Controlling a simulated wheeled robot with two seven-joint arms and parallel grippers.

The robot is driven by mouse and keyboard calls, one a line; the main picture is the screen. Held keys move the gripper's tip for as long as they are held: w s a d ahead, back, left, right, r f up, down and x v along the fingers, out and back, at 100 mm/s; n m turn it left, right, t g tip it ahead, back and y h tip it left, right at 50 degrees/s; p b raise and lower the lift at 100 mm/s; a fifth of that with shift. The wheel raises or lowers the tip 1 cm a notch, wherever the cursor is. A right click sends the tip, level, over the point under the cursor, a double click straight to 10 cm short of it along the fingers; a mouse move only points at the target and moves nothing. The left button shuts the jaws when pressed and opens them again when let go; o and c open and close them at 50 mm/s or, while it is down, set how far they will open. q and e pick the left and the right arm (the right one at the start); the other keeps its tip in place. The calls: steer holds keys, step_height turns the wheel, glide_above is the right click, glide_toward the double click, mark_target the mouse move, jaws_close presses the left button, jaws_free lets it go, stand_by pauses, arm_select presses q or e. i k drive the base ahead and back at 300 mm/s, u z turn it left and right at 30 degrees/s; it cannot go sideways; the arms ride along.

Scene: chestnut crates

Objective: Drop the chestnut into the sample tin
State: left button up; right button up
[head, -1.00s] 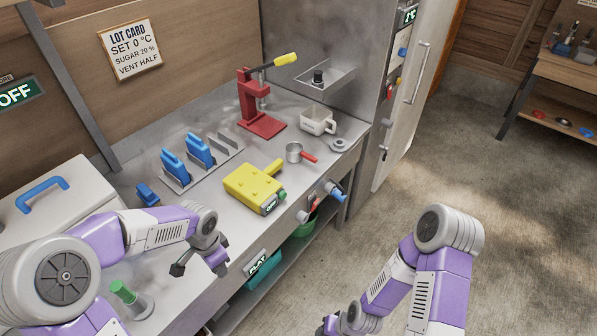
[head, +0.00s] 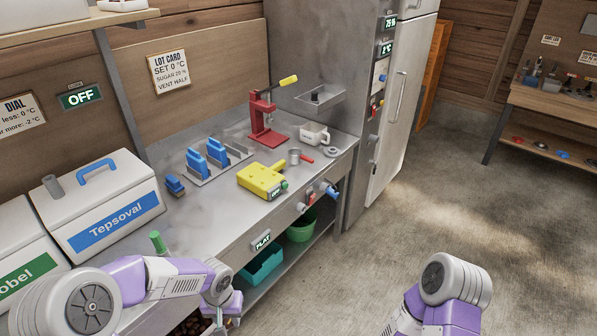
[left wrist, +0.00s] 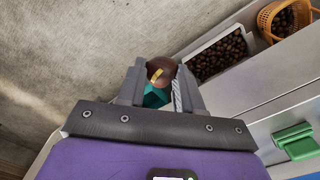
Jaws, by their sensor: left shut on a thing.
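My left gripper (head: 226,312) is low in front of the bench's front edge, at the bottom of the head view. In the left wrist view (left wrist: 160,88) its fingers are shut on a brown chestnut (left wrist: 161,68) with a yellowish mark. The chestnut is held up between the fingertips. A small metal cup with a red handle (head: 294,157) stands on the bench; I cannot tell whether it is the sample tin. My right gripper is out of view.
A pale crate of chestnuts (left wrist: 190,54) and an orange basket (left wrist: 265,22) show beside the left gripper. On the bench are a yellow device (head: 260,180), a red press (head: 265,125) and a white mug (head: 315,134). Open floor lies right.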

mark_target(298, 163)
steer(key=z, duration=0.7)
steer(key=i, duration=0.45)
steer(key=z, duration=0.55)
steer(key=i, duration=1.25)
steer(key=u, duration=0.5)
